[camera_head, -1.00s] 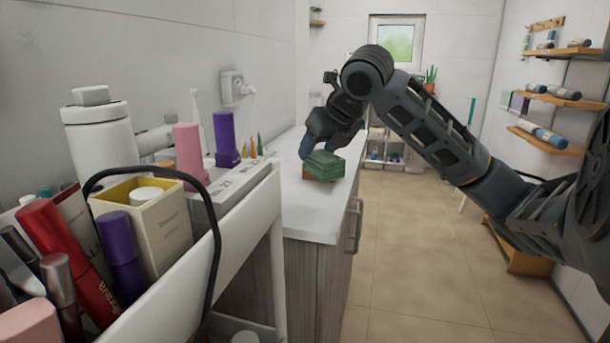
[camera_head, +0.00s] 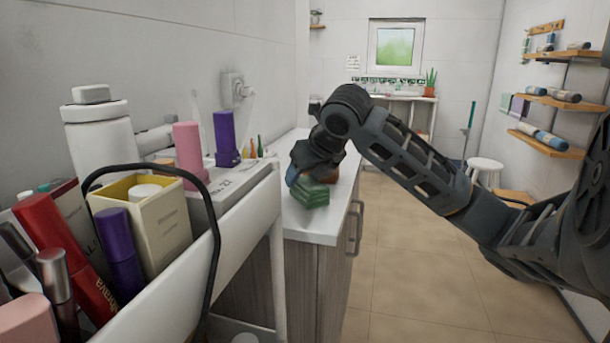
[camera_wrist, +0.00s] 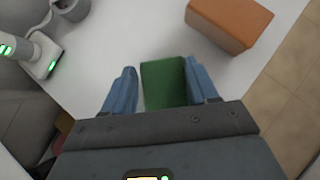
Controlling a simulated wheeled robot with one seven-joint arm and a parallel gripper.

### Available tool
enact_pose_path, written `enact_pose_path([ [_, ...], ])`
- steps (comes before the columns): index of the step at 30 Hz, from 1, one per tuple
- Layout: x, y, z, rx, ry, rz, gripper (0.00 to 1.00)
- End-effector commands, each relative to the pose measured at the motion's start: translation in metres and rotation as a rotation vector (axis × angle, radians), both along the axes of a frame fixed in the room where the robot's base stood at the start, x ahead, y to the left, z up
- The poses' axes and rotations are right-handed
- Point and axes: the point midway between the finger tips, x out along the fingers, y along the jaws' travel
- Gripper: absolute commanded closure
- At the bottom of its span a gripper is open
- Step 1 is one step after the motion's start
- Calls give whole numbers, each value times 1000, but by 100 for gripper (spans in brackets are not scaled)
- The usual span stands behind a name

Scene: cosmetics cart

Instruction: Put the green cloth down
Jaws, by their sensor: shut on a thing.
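The green cloth (camera_head: 311,194) is a folded, block-like stack over the near end of the white counter. My gripper (camera_head: 300,178) is shut on it, with the arm reaching in from the right. In the wrist view the cloth (camera_wrist: 163,84) sits between the two blue fingers of my gripper (camera_wrist: 162,82). I cannot tell whether the cloth's underside touches the counter.
An orange-brown block (camera_wrist: 229,22) lies on the white counter (camera_wrist: 110,40) close by the cloth. A cart (camera_head: 240,220) crowded with cosmetics stands at the left front. The counter's right edge drops to the tiled floor. A white stool (camera_head: 487,164) stands further back.

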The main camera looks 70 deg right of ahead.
Motion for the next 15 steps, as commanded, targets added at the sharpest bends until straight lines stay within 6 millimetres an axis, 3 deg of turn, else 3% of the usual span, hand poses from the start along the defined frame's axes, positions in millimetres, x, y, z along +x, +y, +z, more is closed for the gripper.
enact_pose_path([
  [9,0,0,-1,0,0,0,16],
  [15,0,0,0,0,0,0,16],
])
